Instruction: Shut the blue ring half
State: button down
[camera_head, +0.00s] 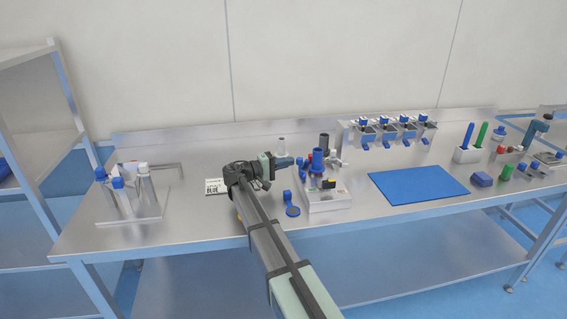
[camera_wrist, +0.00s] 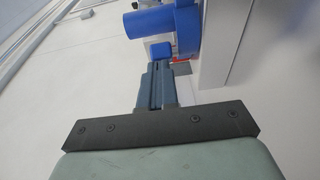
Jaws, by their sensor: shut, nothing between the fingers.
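My gripper (camera_head: 290,161) is shut and empty, pointing right toward the blue parts on the pouching device. In the wrist view its fingertips (camera_wrist: 160,66) are together, just short of a small blue block (camera_wrist: 161,50). Beyond and to the right stands a larger blue ring-like part (camera_wrist: 187,30) with a blue cylinder (camera_wrist: 147,22) reaching left from it. In the head view a blue upright tube (camera_head: 317,161) stands on the device, with a small blue piece between it and the gripper. I cannot tell which blue part is the ring half, or whether fingertips and block touch.
The device has a pale base (camera_head: 328,201). A blue mat (camera_head: 418,186) lies to the right. A rack of dispensers (camera_head: 388,130) stands behind. A tray with blue-topped bottles (camera_head: 130,213) stands at left.

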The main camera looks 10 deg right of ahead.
aim_at(301, 162)
jog(key=shift+s, duration=0.15)
jog(key=shift+s+d+n+t, duration=0.2)
jog(key=shift+n+t, duration=0.2)
jog(key=shift+t, duration=0.2)
jog(key=shift+s+d+n+t+y, duration=0.25)
jog(key=shift+s+n+t+y, duration=0.25)
jog(key=shift+t, duration=0.3)
jog(key=shift+s+d+n+t+y, duration=0.2)
jog(key=shift+s+n+t+y, duration=0.1)
jog(key=shift+n+t, duration=0.4)
jog(key=shift+s+d+t, duration=0.15)
jog(key=shift+s+t, duration=0.05)
jog(key=shift+t, duration=0.1)
jog(key=shift+s+d+n+t+y, duration=0.15)
jog(key=shift+d+n+t+y, duration=0.05)
jog(key=shift+n+t+y, duration=0.2)
jog(key=shift+s+d+n+t+y, duration=0.25)
jog(key=shift+n+t+y, duration=0.25)
jog(key=shift+t, duration=0.2)
jog(key=shift+s+d, duration=0.35)
jog(key=shift+d, duration=0.15)
dwell(0.8)
